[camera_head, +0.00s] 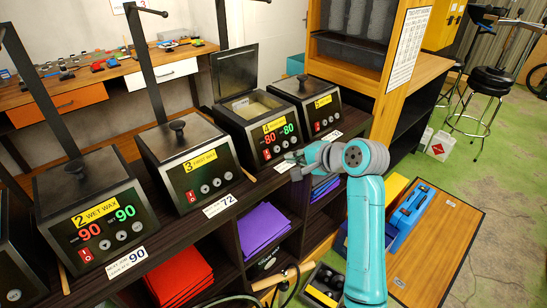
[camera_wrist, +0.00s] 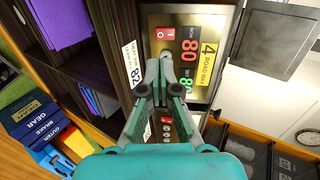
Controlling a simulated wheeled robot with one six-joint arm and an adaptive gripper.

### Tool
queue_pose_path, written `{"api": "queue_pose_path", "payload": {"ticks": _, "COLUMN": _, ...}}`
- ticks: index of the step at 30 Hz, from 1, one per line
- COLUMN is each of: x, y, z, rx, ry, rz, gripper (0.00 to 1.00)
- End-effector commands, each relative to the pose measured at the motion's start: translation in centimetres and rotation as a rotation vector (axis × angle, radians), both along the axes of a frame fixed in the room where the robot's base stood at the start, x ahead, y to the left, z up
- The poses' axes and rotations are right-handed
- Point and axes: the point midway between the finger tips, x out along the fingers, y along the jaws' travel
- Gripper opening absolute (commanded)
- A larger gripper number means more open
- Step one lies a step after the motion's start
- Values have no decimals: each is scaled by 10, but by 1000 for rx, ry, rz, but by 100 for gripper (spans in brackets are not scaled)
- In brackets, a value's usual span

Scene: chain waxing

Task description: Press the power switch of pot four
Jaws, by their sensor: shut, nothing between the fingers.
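Pot four (camera_head: 240,128) stands on the shelf top with its lid (camera_head: 237,73) raised and pale wax inside. Its front panel has a yellow label and lit red and green displays, both reading 80. Its red power switch (camera_head: 267,154) is at the lower left of the panel; it also shows in the wrist view (camera_wrist: 166,34). My gripper (camera_head: 290,161) is shut and empty in front of the lower panel. In the wrist view its fingertips (camera_wrist: 159,68) are beside the round buttons, a little below the red switch in the picture. Whether they touch the panel I cannot tell.
Pot three (camera_head: 187,160) and pot two (camera_head: 90,215) stand to the left, lids closed; pot five (camera_head: 312,105) stands close on the right. A label reading 72 (camera_head: 222,205) is on the shelf edge. Purple folders (camera_head: 263,228) lie in the shelf below.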

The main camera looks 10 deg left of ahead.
Motion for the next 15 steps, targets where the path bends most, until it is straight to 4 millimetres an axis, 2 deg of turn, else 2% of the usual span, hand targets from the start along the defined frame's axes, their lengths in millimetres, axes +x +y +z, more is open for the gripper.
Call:
{"api": "queue_pose_path", "payload": {"ticks": 9, "x": 31, "y": 41, "z": -31, "rx": -1, "ry": 2, "rz": 2, "gripper": 0}}
{"api": "queue_pose_path", "payload": {"ticks": 15, "x": 45, "y": 57, "z": -43, "rx": -1, "ry": 1, "rz": 0, "gripper": 0}}
